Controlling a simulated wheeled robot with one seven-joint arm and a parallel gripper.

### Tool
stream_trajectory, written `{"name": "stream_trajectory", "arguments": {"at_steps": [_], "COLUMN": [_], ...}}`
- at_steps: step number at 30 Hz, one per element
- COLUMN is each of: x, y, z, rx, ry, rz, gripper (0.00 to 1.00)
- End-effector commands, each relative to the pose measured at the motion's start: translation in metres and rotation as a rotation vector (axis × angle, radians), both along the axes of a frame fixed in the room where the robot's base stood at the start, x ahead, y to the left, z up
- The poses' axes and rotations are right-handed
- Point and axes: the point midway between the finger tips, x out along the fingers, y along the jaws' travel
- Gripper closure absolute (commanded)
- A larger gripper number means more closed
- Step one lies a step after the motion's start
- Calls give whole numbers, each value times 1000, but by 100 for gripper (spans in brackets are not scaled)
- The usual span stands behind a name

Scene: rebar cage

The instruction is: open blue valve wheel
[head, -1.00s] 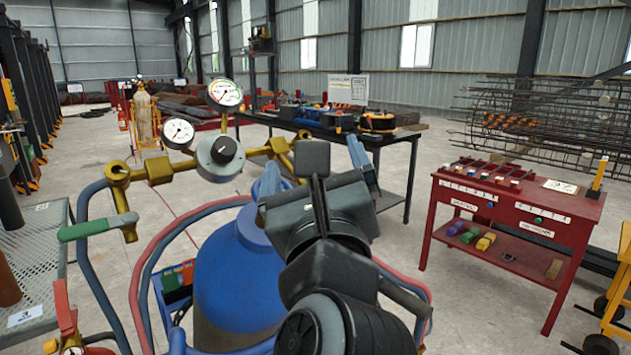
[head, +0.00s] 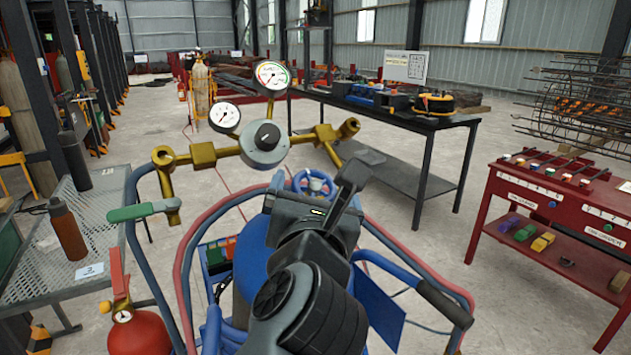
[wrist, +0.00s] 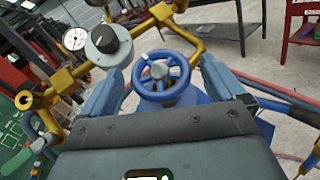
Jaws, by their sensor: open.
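The blue valve wheel (head: 316,181) sits on top of the blue gas cylinder (head: 255,258), below the brass regulator pipework. I see no finger touching the rim. In the head view my wrist hides much of the cylinder and part of the gripper.
A regulator with a black knob (head: 266,137) and two gauges stands close to the wheel. A green-handled torch (head: 145,210) and a red extinguisher (head: 137,325) are at left. Blue trolley rails and hoses surround the cylinder. A red table (head: 555,215) stands right.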

Motion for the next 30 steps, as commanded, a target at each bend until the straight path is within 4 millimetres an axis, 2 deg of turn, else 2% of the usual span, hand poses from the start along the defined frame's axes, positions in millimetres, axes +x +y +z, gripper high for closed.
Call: {"name": "stream_trajectory", "arguments": {"at_steps": [4, 13, 30], "x": [10, 12, 12], "y": [0, 0, 0], "z": [0, 0, 0], "rx": [-2, -2, -2], "ry": [0, -1, 0], "rz": [-1, -1, -1], "gripper": [4, 4, 57]}}
